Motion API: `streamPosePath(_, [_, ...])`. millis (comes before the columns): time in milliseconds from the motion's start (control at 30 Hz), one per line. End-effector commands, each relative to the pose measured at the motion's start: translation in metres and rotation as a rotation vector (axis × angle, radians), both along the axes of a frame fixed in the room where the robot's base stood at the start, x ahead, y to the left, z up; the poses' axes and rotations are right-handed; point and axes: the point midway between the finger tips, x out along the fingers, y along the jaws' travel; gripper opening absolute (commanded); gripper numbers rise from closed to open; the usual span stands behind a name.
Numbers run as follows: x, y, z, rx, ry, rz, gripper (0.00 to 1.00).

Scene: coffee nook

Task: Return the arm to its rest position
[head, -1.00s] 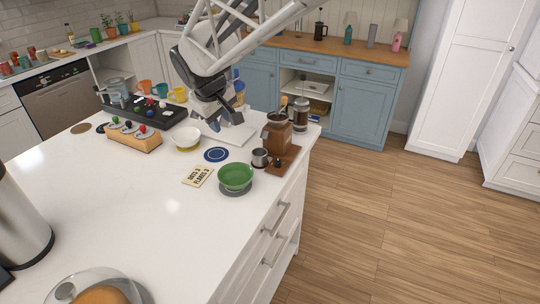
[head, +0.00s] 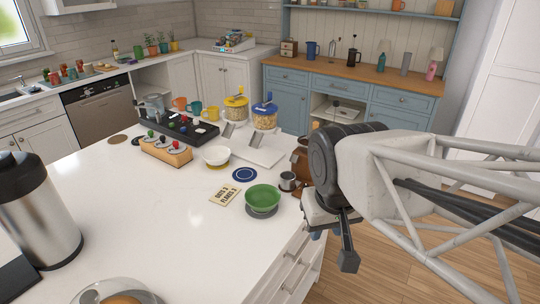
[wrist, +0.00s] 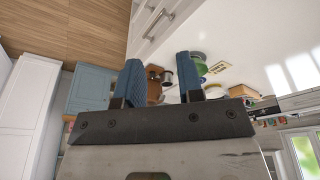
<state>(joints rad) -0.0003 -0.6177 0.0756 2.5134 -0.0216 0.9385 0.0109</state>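My gripper (head: 322,218) hangs at the right end of the white island (head: 130,215), past its edge and over the side of the drawers, with my arm coming in from the right. In the wrist view my gripper (wrist: 160,78) shows two blue-padded fingers set apart with nothing held between them. Through the gap I see a brown wooden grinder and a metal cup, which stand farther off. In the head view the grinder (head: 299,160) is partly hidden behind my wrist.
A green bowl (head: 262,198), a lettered card (head: 224,194), a blue coaster (head: 244,174) and a metal cup (head: 287,181) are near the island's right end. Yellow-lidded (head: 236,108) and blue-lidded (head: 264,116) dispensers stand behind. The island's front middle is clear.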

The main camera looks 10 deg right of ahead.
Motion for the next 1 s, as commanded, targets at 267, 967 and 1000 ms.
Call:
streamPosePath(267, [-0.0113,-0.001,-0.0044,0.012,0.0,-0.02,0.34])
streamPosePath(967, [-0.0107,-0.001,-0.004,0.012,0.0,-0.019,0.34])
streamPosePath(1000, [-0.0107,-0.001,-0.004,0.012,0.0,-0.019,0.34])
